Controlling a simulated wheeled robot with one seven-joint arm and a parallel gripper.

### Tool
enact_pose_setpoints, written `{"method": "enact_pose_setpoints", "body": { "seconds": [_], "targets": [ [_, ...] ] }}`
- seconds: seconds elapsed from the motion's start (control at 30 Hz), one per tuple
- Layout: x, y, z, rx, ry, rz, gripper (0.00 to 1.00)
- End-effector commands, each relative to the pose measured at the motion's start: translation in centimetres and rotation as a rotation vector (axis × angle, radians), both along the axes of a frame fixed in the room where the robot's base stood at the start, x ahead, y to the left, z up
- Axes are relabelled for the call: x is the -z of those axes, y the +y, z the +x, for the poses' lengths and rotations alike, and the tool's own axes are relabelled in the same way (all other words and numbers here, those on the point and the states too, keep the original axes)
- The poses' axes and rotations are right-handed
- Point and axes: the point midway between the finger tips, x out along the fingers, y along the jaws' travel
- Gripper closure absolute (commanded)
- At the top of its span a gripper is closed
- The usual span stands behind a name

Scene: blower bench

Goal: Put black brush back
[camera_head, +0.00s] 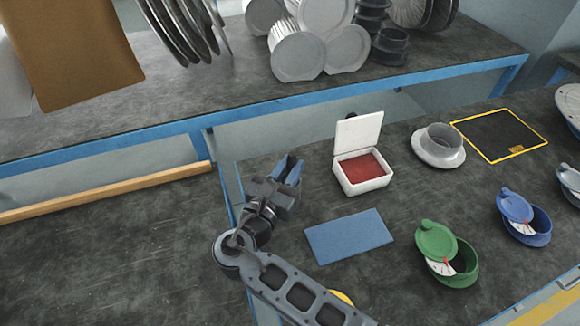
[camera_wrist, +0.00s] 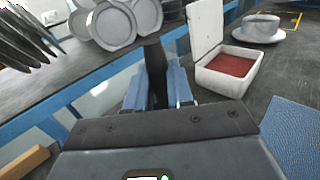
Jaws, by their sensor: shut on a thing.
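My gripper (camera_head: 287,172) is above the near bench, close to its left edge, to the left of the open white box. In the wrist view its blue fingers (camera_wrist: 157,88) are closed around a dark, narrow upright piece, which looks like the black brush (camera_wrist: 155,58). The piece sticks out beyond the fingertips. Its lower part is hidden between the fingers and behind the gripper body. In the head view the brush is hard to make out between the fingers.
The open white box (camera_head: 365,186) with a red inside stands right of my gripper. A blue mat (camera_head: 348,237), a grey flanged ring (camera_head: 438,147), a yellow-edged black mat (camera_head: 500,135) and lidded green (camera_head: 455,270) and blue (camera_head: 538,228) cups lie further right. A blue-edged bench stands behind.

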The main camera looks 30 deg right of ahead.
Motion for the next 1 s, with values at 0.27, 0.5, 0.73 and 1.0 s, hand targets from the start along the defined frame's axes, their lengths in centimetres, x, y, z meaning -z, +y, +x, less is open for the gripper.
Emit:
{"method": "enact_pose_setpoints", "body": {
  "seconds": [0.27, 0.5, 0.73, 1.0],
  "targets": [
    [0.1, 0.0, 0.0, 0.000, 0.000, 0.000, 0.57],
    [0.1, 0.0, 0.0, 0.000, 0.000, 0.000, 0.49],
    [-0.1, 0.6, -0.4, -0.001, 0.001, -0.001, 0.49],
    [-0.1, 4.9, -3.2, -0.004, 0.001, -0.001, 0.49]
  ]
}}
